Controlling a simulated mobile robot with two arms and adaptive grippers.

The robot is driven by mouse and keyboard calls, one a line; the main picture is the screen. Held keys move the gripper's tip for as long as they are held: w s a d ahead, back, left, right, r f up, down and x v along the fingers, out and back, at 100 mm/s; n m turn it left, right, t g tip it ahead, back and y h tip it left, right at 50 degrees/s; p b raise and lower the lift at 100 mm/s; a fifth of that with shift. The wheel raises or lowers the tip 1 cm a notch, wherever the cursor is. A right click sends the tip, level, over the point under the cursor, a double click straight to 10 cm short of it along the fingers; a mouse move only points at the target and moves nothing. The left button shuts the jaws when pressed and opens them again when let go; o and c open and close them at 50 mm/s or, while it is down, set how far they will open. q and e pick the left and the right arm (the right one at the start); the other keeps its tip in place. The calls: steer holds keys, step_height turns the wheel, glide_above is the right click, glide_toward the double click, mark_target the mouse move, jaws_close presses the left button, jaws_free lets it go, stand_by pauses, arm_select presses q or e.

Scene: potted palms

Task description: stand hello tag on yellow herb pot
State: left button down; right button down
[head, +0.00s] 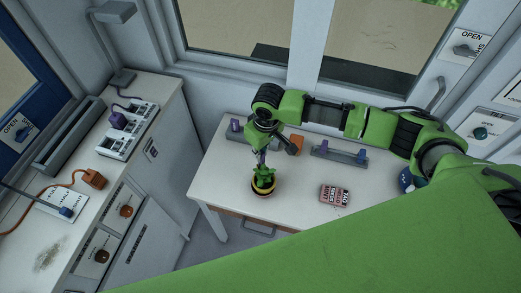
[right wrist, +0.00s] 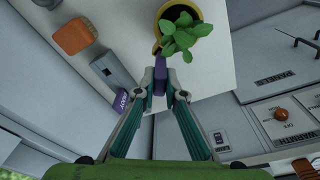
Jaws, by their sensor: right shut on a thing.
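My right gripper (right wrist: 160,88) is shut on a small purple tag (right wrist: 160,68), seen nearly edge-on. No lettering on it can be read, so I cannot confirm that it is the hello tag. The yellow herb pot (head: 264,191) stands upright on the white table with a dark band and a green leafy plant. In the right wrist view the pot (right wrist: 156,45) is just beyond the fingertips, and the tag's far end appears close to its rim. I cannot tell whether they touch. In the head view the right gripper (head: 261,152) is above and behind the plant. My left gripper is not in view.
A grey holder with another purple tag (head: 235,125) and an orange block (head: 296,143) are behind the pot. The table (head: 222,185) is clear left of the pot.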

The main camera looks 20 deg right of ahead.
steer(key=shift+f+b, duration=0.6)
steer(key=shift+f, duration=1.05)
steer(key=c, duration=2)
jaws_free()
steer(key=o, duration=0.5)
steer(key=shift+r, duration=0.1)
step_height(320, 180, up, 3)
steer(key=p, duration=0.3)
steer(key=shift+r, duration=2.4)
